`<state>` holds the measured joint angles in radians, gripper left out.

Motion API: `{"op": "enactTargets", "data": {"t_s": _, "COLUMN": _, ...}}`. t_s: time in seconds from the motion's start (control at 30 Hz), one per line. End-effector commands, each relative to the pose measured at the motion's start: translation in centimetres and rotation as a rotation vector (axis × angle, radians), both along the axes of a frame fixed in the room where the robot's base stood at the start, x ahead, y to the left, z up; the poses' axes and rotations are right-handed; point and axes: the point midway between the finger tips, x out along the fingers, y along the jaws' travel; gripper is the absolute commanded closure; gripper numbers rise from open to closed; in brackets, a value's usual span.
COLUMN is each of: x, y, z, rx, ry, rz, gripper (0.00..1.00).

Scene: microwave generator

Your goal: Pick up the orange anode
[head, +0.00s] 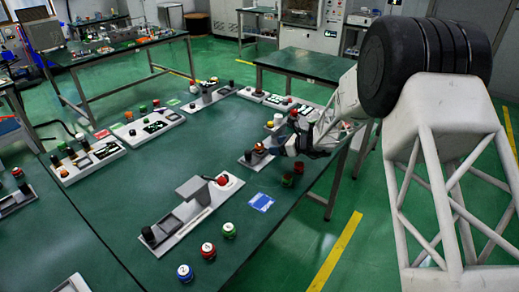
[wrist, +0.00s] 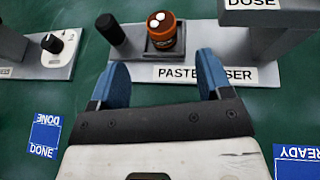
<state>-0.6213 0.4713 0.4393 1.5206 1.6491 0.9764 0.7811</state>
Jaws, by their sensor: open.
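The orange anode (wrist: 162,31) appears to be the orange-brown cylinder with two white dots on top. It stands upright in a square seat on a light fixture (wrist: 205,73) with a partly hidden label, "PASTE…SER". It also seems to show in the head view (head: 259,147), small, just left of my gripper. My gripper (wrist: 163,74) is open and empty. Its two blue fingers point toward the fixture, one on each side of the cylinder's line. The cylinder lies beyond the fingertips, not between them. In the head view my gripper (head: 279,147) is low over the green table (head: 262,222).
A black post (wrist: 111,29) stands close left of the cylinder. A grey block marked DOSE (wrist: 262,25) rises at right. A knob unit (wrist: 57,44) is at left. Blue DONE (wrist: 45,130) and READY (wrist: 297,163) cards lie flat. Numbered jars (head: 208,250) stand near the table's front edge.

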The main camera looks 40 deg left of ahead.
Motion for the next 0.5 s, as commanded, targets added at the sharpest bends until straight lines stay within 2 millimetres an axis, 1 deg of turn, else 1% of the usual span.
{"op": "enactTargets", "data": {"t_s": 0.3, "x": -0.4, "y": 2.0, "z": -0.8, "rx": -0.001, "ry": 0.0, "rz": 0.002, "gripper": 0.28}}
{"op": "enactTargets", "data": {"t_s": 0.5, "x": -0.4, "y": 2.4, "z": -1.0, "rx": -0.001, "ry": -0.001, "rz": 0.001, "gripper": 0.28}}
